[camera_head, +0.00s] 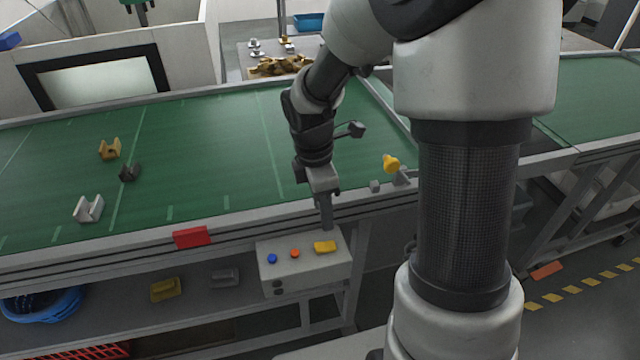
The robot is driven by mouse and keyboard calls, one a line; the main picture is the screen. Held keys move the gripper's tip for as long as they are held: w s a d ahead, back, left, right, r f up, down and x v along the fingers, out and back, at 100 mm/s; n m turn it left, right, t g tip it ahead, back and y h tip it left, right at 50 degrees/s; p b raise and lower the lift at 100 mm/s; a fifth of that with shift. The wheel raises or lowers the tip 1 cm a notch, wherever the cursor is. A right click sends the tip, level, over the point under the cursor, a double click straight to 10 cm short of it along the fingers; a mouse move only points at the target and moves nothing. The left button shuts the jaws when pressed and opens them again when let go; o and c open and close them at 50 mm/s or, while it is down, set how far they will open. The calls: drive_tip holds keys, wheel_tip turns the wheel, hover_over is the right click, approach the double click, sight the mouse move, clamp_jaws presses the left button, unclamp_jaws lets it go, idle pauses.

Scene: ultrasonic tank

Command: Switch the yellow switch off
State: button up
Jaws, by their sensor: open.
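The yellow switch (325,247) sits on the top right of a light grey control box (304,266) at the front edge of the green table. A blue button (272,258) and an orange-red button (295,253) are to its left on the same box. My gripper (327,226) points down just above and behind the yellow switch, close to it. Its fingers look narrow from this side, and whether they touch the switch cannot be told. My gripper is open and no object shows in it. The switch's position, on or off, is not clear.
The green conveyor table (200,150) carries a tan part (110,149), a black part (130,172) and a white part (88,209) at left. A yellow knob (391,163) stands right of my gripper. A red block (192,237) is on the front rail. A shelf below holds parts.

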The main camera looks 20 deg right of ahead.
wheel_tip(320, 180, up, 7)
drive_tip(key=shift+a+f, duration=0.15)
drive_tip(key=shift+a, duration=0.2)
drive_tip(key=s+r+m+t+y+p, duration=0.1)
drive_tip(key=s+r+m+t+p, duration=0.3)
drive_tip(key=s+r+m, duration=1.1)
drive_tip(key=r+m+t, duration=0.1)
drive_tip(key=m, duration=0.2)
drive_tip(key=shift+s+r+t, duration=0.15)
drive_tip(key=shift+r+t, duration=0.1)
drive_tip(key=shift+t, duration=0.05)
drive_tip(key=shift+a, duration=0.1)
idle(0.5)
